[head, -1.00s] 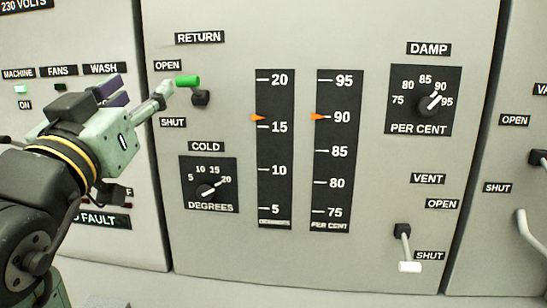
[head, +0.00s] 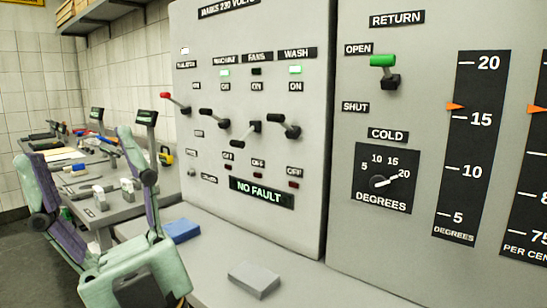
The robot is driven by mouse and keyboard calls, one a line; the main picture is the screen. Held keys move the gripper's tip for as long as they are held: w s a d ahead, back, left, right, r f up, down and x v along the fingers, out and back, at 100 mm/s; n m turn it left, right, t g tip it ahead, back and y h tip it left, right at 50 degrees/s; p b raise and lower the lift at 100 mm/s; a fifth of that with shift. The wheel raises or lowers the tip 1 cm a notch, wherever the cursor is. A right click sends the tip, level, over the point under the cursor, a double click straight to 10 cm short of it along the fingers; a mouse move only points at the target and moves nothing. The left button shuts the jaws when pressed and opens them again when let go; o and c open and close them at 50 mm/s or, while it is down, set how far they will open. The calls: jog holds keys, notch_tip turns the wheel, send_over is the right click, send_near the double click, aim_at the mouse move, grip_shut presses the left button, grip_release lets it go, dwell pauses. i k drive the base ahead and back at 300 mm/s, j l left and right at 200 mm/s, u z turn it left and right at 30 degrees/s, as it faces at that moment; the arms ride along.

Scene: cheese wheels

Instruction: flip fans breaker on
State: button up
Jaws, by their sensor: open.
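The fans breaker (head: 246,135) is a black lever in the panel's breaker row, in the head view. Its handle points down and to the left, towards OFF, and the fans lamp (head: 256,71) above it is dark. The machine lever (head: 214,118) and the wash lever (head: 284,125), on either side, have their handles raised, and their lamps are lit. My gripper (head: 82,152) is at the lower left, its two fingers spread wide, empty, and apart from the panel.
A red-handled lever (head: 176,103) is left of the row. A green-handled return lever (head: 382,61) points to OPEN on the right panel. A blue block (head: 182,231) and a grey block (head: 254,280) lie on the ledge below. A cluttered bench (head: 98,205) stands behind my gripper.

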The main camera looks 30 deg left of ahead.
aim_at(244, 137)
jog(key=u, duration=1.15)
